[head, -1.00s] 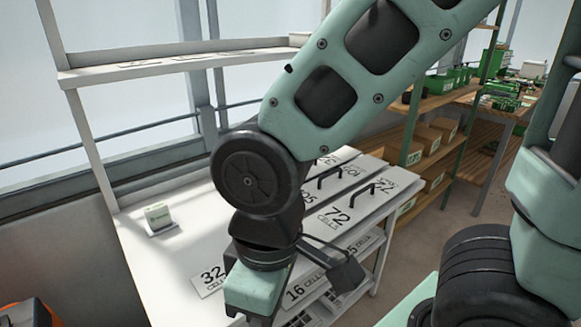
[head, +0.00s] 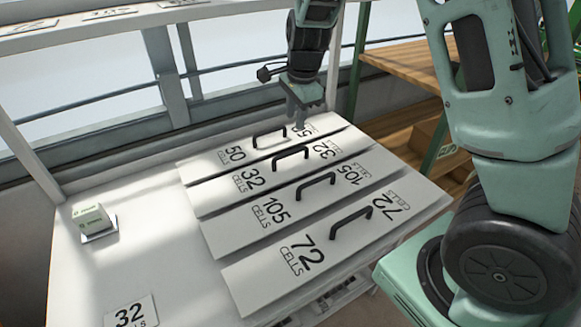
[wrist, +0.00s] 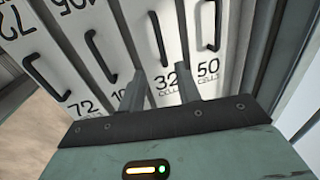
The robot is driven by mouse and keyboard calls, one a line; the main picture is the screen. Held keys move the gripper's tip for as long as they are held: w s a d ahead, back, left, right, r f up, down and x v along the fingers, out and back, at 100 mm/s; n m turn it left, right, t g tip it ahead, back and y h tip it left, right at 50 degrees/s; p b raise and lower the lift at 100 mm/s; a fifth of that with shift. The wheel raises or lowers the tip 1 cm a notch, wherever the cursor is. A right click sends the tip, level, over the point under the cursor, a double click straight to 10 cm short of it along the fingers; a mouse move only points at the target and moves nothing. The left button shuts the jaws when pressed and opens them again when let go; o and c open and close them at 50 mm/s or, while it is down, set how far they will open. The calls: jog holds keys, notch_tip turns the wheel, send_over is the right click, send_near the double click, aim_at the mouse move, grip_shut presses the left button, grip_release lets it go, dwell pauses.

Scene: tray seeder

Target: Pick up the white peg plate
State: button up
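Several white plates with black handles lie side by side on the bench. In the head view they read 50 (head: 215,168), 32 (head: 222,195), 105 (head: 240,228) and 72 (head: 265,280), from back to front. The handle (head: 269,138) of the 50 plate shows a pale strip at its base, unlike the others. I cannot tell which plate is the white peg plate. My gripper (head: 304,118) is above the back right part of the plates, pointing down. In the wrist view its fingers (wrist: 161,70) are apart with nothing between them, over the row near the 32 label.
A small white-and-green box (head: 90,218) stands on the bench at left. A loose 32-cells card (head: 131,312) lies at the front left. A shelf (head: 120,22) and window rails are behind. The bench's left part is mostly clear.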

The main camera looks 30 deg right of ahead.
aim_at(290, 152)
jog(key=w+f, duration=0.1)
jog(key=f, duration=0.4)
jog(key=w+f, duration=0.1)
jog(key=f, duration=0.3)
jog(key=w+f, duration=0.1)
jog(key=f, duration=0.4)
jog(key=shift+d+f+p, duration=0.15)
jog(key=shift+f+p, duration=0.15)
jog(key=shift+p, duration=0.05)
grip_shut()
jog(key=shift+r, duration=0.1)
dwell(0.7)
